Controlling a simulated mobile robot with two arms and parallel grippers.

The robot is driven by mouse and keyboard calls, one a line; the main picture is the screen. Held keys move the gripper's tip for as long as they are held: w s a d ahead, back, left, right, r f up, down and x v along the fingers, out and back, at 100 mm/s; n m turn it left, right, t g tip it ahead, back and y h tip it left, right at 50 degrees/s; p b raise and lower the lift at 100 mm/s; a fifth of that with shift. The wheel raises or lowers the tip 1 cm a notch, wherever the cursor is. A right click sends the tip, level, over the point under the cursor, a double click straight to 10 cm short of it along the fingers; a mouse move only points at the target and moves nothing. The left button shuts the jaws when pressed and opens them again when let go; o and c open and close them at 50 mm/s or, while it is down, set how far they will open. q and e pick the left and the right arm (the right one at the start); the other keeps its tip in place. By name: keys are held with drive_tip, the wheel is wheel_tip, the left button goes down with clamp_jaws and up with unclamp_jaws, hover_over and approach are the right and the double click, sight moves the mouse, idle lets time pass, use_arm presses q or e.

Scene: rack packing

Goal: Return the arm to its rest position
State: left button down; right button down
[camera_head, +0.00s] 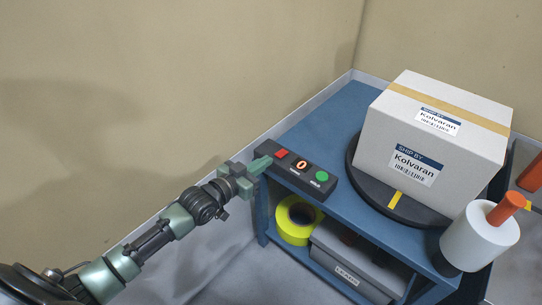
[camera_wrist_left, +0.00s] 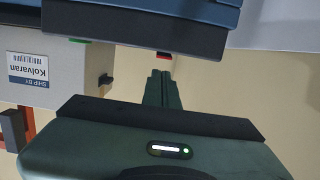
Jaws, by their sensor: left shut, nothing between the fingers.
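My left arm comes in from the left in the head view. Its left gripper (camera_head: 262,164) is shut and empty, beside the left end of a dark control box (camera_head: 304,177) on a blue cart (camera_head: 322,117). The box has a red button, a display reading 0 and a green button. In the left wrist view the shut fingers (camera_wrist_left: 161,76) point toward the dark edge of the box, near a red patch. I cannot tell whether the fingertips touch the box. My right gripper is not in view.
A carton (camera_head: 430,140) labelled Kolvaran sits on a black turntable (camera_head: 360,185). A white roll (camera_head: 478,238) with an orange core stands at the cart's right corner. A yellow tape roll (camera_head: 284,222) and grey bin (camera_head: 345,262) are on the lower shelf. Floor at left looks clear.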

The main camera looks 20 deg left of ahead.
use_arm(q)
drive_tip(key=shift+s, duration=0.15)
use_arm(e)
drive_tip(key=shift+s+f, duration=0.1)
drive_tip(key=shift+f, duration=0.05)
